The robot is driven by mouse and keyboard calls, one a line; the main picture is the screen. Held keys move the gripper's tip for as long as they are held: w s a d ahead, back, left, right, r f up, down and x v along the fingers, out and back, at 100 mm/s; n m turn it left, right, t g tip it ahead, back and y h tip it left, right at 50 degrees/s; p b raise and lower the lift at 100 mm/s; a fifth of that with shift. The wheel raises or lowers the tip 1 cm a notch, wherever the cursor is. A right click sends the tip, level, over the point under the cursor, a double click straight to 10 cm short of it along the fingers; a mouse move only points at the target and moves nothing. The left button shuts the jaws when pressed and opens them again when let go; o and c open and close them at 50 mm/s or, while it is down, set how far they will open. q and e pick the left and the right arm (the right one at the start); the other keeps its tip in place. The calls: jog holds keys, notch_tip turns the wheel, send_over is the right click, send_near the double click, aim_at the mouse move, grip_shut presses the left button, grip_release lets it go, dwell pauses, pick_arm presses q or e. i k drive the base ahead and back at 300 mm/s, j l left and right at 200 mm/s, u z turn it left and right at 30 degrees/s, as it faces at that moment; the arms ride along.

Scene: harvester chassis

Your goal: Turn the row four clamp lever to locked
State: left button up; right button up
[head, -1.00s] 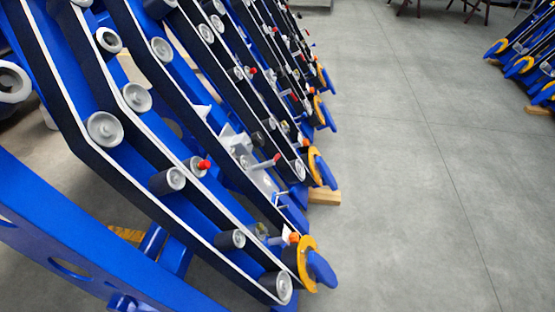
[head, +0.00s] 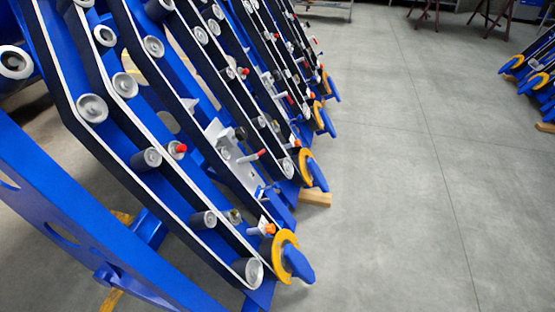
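Several blue row units with black belts and grey rollers slant down from upper left to the floor. Red-tipped levers show on them: a near red-tipped lever (head: 178,149), a grey lever with a red end (head: 252,156) beside a light grey bracket (head: 222,142), and farther red-tipped ones (head: 243,72). An orange-tipped part (head: 268,229) is near the lower end of the nearest row. I cannot tell which lever is row four's clamp lever or whether it is locked. Neither of my grippers is in view.
Yellow rings (head: 279,262) with blue tips stick out at the rows' lower ends. A wooden block (head: 316,198) lies under them. A blue beam (head: 75,225) crosses the lower left. The grey floor (head: 400,160) at right is clear. Another blue machine (head: 537,65) stands at the far right.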

aim_at(260, 154)
jog(key=i+l, duration=0.2)
jog(key=l, duration=0.15)
jog(key=i+l+u, duration=0.15)
jog(key=l, duration=0.2)
jog(key=i+l, duration=0.2)
jog(key=l, duration=0.2)
jog(key=i+l+u, duration=0.15)
jog(key=l, duration=0.2)
jog(key=i+l, duration=0.15)
jog(key=l, duration=0.25)
jog(key=i+l+u, duration=0.1)
jog(key=l, duration=0.3)
